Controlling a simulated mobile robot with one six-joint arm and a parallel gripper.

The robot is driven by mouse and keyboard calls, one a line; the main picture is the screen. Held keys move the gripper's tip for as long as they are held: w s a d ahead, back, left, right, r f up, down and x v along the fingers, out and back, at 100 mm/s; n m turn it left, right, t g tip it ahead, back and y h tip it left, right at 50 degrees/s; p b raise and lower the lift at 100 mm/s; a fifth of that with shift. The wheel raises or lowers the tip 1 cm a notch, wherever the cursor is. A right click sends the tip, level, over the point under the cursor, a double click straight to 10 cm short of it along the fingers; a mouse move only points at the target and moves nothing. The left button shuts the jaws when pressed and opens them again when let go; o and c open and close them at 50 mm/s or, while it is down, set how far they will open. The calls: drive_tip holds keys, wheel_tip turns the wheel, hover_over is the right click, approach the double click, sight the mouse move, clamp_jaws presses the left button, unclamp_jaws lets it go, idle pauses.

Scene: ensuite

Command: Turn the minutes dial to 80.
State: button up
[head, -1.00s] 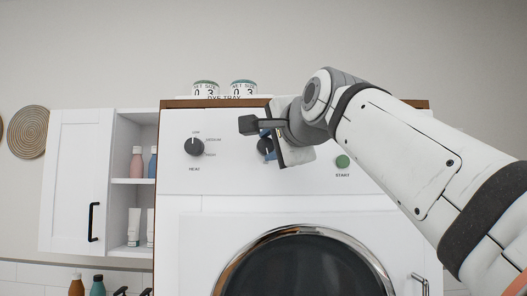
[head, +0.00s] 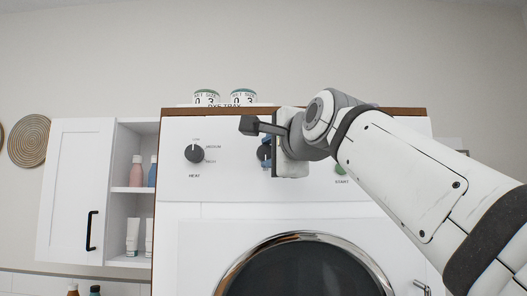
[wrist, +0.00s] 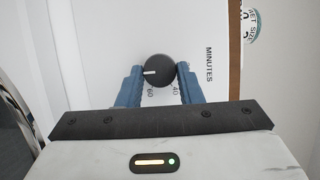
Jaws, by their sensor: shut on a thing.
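The black round minutes dial (wrist: 160,70) sits on the white front panel, with a white pointer mark on its face. In the wrist view the mark points left, past the printed 60 on the side away from the printed 40. No 80 is readable. My gripper (wrist: 158,76) is shut on the dial, one blue finger on each side. In the head view my gripper (head: 266,153) largely covers the dial, leaving only a dark part of it showing.
The heat dial (head: 194,153) is left of my gripper and the green start button (head: 341,169) right, partly behind my arm. A round door (head: 310,270) lies below. Two tins (head: 243,97) stand on top. An open shelf (head: 132,188) with bottles is at left.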

drive_tip(key=o, duration=0.7)
drive_tip(key=shift+w+a+f, duration=0.1)
drive_tip(key=shift+w, duration=0.1)
drive_tip(key=shift+o, duration=1.4)
drive_tip(key=shift+s, duration=0.1)
drive_tip(key=v, duration=0.8)
drive_tip(key=shift+b, duration=0.45)
